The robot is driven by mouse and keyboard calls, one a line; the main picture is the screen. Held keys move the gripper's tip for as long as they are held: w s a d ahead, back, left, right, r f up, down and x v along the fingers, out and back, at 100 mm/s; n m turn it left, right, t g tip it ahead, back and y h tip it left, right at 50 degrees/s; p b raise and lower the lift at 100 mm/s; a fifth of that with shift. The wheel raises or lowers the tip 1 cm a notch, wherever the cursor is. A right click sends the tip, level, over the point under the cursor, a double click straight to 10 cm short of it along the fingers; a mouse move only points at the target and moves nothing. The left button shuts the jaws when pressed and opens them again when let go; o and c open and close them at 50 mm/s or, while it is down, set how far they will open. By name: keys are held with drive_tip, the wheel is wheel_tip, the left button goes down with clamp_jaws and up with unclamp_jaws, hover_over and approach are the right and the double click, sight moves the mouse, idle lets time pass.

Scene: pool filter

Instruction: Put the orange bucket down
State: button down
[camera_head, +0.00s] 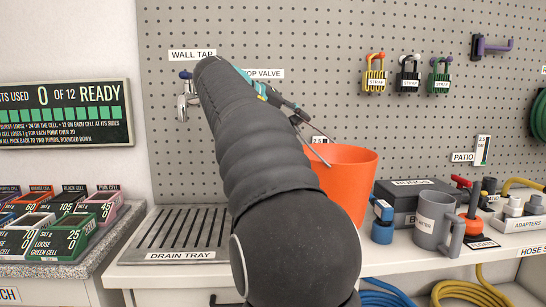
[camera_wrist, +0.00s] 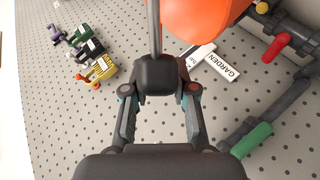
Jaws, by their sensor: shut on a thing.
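The orange bucket (camera_head: 347,178) is right of my arm in the head view, in front of the pegboard. Its lower part is partly behind my arm, so I cannot tell whether it touches the counter. Its thin wire handle runs up to my gripper (camera_head: 285,108). In the wrist view my gripper (camera_wrist: 158,92) is shut on the bucket's dark handle grip (camera_wrist: 160,73), and the bucket's orange side (camera_wrist: 190,14) shows at the top. The slatted drain tray (camera_head: 180,240) lies on the counter, left of and partly behind my arm.
A wall tap (camera_head: 187,95) is on the pegboard at left. A grey mug (camera_head: 434,218), a blue item (camera_head: 382,220) and a dark box (camera_head: 410,197) stand right of the bucket. Colored cell boxes (camera_head: 62,235) fill the left counter. Straps (camera_head: 408,75) hang above.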

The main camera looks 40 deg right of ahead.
drive_tip(key=w+a+f, duration=0.5)
drive_tip(key=f, duration=0.3)
drive_tip(key=shift+a+f+b, duration=0.15)
drive_tip(key=shift+f+b, duration=0.1)
drive_tip(key=shift+b, duration=0.15)
drive_tip(key=c, duration=0.9)
unclamp_jaws()
drive_tip(key=p+v, duration=0.1)
drive_tip(key=v, duration=1.1)
drive_tip(key=shift+w, duration=0.15)
